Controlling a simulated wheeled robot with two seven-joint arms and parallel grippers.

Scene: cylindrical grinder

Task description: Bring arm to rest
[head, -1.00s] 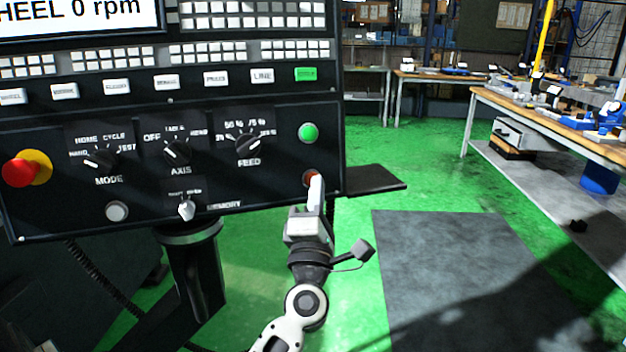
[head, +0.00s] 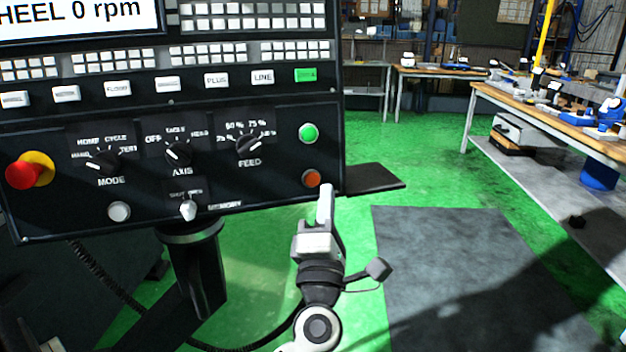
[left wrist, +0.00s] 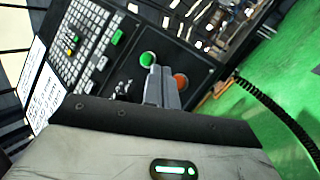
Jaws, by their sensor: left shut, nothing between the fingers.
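My left gripper (head: 326,192) is shut and empty in the head view. Its fingertips point up, just below and to the right of the orange button (head: 312,178) at the lower right corner of the control panel (head: 250,190), and look apart from it. In the left wrist view the shut fingers (left wrist: 162,84) point toward the panel, between the green button (left wrist: 147,59) and the orange button (left wrist: 180,81). The green button also shows lit in the head view (head: 308,133). My right gripper is in neither view.
The panel has a red emergency stop (head: 25,173), rotary knobs and a screen reading 0 rpm. A dark shelf (head: 372,178) juts out at its right. A coiled cable hangs below. A grey mat (head: 440,260) lies on the green floor, with workbenches (head: 560,118) at the right.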

